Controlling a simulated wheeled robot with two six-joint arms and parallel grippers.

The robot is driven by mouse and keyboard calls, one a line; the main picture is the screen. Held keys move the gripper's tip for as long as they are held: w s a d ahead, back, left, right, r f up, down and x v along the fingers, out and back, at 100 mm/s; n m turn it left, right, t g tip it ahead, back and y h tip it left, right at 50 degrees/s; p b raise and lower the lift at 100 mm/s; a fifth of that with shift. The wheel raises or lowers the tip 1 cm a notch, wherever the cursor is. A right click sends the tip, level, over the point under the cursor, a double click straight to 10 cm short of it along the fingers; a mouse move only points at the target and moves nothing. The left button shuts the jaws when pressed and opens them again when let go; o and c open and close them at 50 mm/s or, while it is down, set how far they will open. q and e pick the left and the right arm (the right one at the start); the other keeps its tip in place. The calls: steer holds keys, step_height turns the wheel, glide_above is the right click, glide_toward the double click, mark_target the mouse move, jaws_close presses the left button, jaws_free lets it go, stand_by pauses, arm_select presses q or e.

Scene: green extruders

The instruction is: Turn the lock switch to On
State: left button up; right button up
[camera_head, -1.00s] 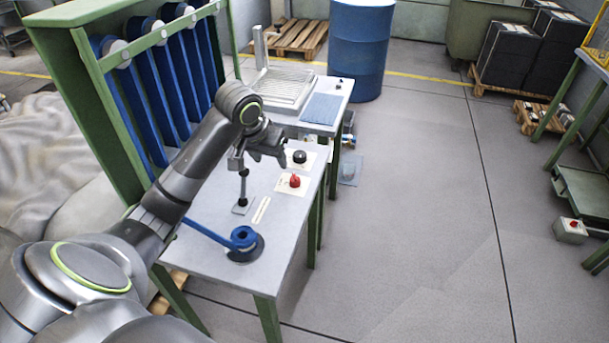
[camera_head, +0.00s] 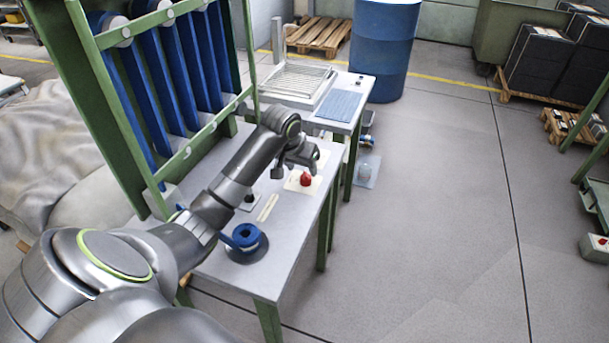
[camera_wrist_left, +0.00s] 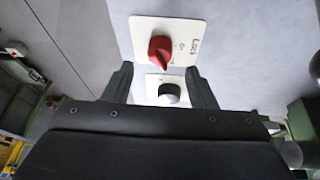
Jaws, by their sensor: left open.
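The lock switch is a red knob (camera_wrist_left: 160,50) on a white plate (camera_wrist_left: 145,25) with the word Lock on it. In the head view the red knob (camera_head: 306,179) stands on the near table, just below my left gripper (camera_head: 302,158) in the picture. A second, black knob (camera_wrist_left: 170,92) on its own white plate shows between the fingers in the wrist view; the gripper mostly hides it in the head view. My left gripper (camera_wrist_left: 159,82) is open and empty, its fingertips apart from the red knob. My right gripper is out of view.
A blue round piece (camera_head: 245,238) sits near the front of the table (camera_head: 270,270). A grey post stands left of the switches, partly hidden by my arm. A green rack (camera_head: 150,185) with blue strips borders the table at left.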

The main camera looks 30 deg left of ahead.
mark_target(304, 174)
arm_select(q)
steer(key=x, duration=0.4)
steer(key=shift+w+f, duration=0.15)
steer(key=shift+f, duration=0.2)
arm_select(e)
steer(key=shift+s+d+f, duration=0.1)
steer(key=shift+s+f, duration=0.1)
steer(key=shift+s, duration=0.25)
